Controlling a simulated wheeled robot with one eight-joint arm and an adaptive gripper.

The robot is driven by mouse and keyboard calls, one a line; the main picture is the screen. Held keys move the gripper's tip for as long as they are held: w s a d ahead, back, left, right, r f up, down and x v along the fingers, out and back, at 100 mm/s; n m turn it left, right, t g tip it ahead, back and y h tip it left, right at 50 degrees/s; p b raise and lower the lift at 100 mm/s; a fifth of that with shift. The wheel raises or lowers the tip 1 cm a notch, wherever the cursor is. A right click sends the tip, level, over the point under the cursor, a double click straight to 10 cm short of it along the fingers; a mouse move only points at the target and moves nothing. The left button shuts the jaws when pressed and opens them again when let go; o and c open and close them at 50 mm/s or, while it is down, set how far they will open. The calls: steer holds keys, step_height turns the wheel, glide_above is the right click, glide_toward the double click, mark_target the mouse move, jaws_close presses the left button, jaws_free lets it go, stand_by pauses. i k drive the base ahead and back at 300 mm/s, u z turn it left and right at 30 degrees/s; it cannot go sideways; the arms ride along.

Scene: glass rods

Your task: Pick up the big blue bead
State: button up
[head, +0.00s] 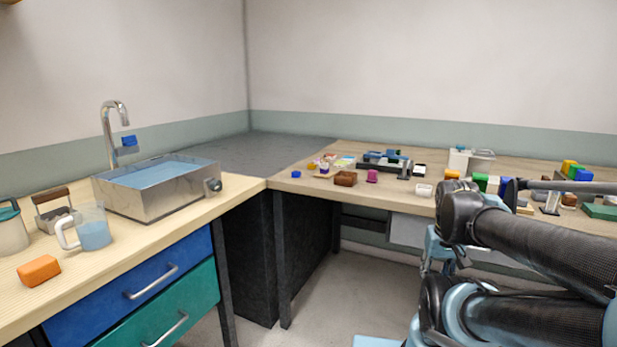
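A small blue piece (296,174) lies near the left end of the right-hand worktop, close to its front edge. It is the nearest match to the big blue bead, but it is too small to be sure of its shape. My arm comes in from the right and bends in front of the right-hand worktop. I cannot make out my gripper's fingers in the head view. My arm covers part of the worktop's right side.
Near the blue piece lie a brown block (345,179) and a magenta block (372,176). Several coloured blocks crowd the right end. A steel sink (150,205), a jug (94,232) and an orange block (38,271) stand on the left counter. Floor (330,285) between the counters is clear.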

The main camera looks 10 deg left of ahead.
mark_target(294, 174)
steer(key=z, duration=0.95)
steer(key=k, duration=0.85)
steer(key=u, duration=1.15)
steer(key=i, duration=1)
